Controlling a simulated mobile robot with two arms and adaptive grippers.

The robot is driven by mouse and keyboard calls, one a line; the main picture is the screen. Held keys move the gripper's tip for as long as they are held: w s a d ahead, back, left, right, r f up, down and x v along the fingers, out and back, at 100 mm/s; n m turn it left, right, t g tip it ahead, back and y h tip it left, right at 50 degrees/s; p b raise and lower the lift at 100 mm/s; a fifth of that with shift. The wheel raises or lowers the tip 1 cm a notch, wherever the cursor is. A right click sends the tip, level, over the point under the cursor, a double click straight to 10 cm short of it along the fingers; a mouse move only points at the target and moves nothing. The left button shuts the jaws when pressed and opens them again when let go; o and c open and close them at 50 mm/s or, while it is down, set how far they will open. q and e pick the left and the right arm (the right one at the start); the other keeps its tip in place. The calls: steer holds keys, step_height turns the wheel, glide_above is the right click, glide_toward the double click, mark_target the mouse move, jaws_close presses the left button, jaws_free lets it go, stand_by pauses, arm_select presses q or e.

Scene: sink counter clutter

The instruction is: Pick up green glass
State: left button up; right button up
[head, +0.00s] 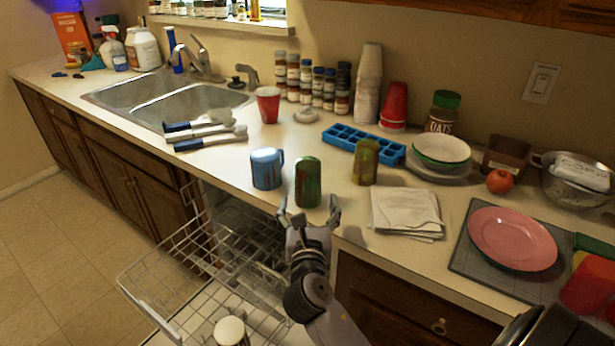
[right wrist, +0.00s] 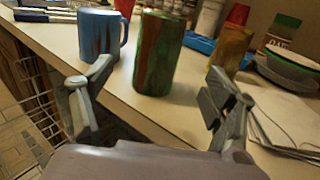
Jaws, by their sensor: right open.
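The green glass (head: 308,183) stands upright near the counter's front edge, with reddish-brown streaks on its side. It also shows in the right wrist view (right wrist: 158,55), beyond and between my open fingers. My right gripper (head: 308,205) is open and empty, just in front of the glass at the counter edge. It shows in the right wrist view (right wrist: 160,105) with its fingers spread apart and the glass not between the fingertips. My left gripper is not in view.
A blue mug (head: 266,168) stands close left of the glass, and a yellow-brown glass (head: 366,162) to its right. White napkins (head: 405,213) lie right of the gripper. A blue ice tray (head: 372,144) is behind. An open dishwasher rack (head: 170,276) is below the counter's edge.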

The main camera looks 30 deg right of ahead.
mark_target(308, 188)
steer(key=x, duration=0.9)
steer(key=shift+w+d+f+p, duration=0.2)
steer(key=shift+w+p, duration=0.15)
steer(key=shift+p, duration=0.05)
steer(key=shift+c, duration=0.5)
steer(key=c, duration=1.3)
